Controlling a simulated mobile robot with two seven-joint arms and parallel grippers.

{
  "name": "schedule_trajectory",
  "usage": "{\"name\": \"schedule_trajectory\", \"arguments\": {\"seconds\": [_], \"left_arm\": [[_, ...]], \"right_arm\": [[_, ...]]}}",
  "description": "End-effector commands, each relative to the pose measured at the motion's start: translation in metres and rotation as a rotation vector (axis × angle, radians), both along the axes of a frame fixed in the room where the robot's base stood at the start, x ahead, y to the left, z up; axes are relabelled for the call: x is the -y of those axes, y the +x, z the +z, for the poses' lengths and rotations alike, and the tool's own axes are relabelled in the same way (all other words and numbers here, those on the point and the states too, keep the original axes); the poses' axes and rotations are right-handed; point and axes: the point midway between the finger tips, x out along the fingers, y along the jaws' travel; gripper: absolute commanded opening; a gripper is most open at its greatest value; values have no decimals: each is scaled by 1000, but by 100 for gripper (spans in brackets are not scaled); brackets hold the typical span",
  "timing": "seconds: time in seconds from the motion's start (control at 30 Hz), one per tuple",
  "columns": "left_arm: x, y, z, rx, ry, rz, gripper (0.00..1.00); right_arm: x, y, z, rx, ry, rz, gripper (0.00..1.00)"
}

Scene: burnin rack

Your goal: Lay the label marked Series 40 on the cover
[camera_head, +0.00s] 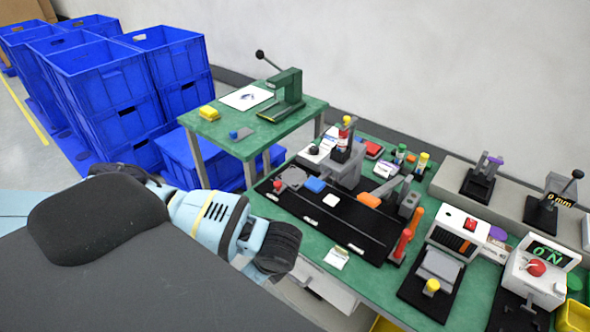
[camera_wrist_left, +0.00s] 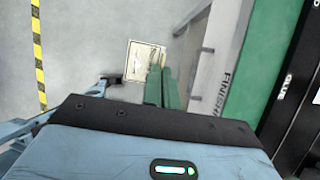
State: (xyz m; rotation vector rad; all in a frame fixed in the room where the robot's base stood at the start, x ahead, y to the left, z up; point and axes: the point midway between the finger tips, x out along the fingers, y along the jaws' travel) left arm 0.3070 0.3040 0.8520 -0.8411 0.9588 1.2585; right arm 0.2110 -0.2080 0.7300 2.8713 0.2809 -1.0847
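My right gripper is out of view.
The green bench (camera_head: 310,270) is crowded with devices, including a press (camera_head: 345,150) and a force gauge (camera_head: 540,268). A side table (camera_head: 225,130) holds a green hand press (camera_head: 287,95). Blue crates (camera_head: 110,90) stand at the left.

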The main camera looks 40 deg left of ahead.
Motion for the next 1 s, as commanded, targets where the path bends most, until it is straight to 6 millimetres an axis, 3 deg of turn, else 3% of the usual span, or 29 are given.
{"name": "schedule_trajectory", "arguments": {"seconds": [0.13, 0.27, 0.7, 1.0], "left_arm": [[6, 12, 9, 5, -1, 157, 0], [16, 26, 26, 6, -2, 422, 0], [66, 64, 115, 1, -5, 1364, 0], [88, 72, 157, -1, -1, 1673, 0]], "right_arm": [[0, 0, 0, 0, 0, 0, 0], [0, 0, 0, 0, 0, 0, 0], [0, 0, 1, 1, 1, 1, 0], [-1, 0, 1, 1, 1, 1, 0]]}}
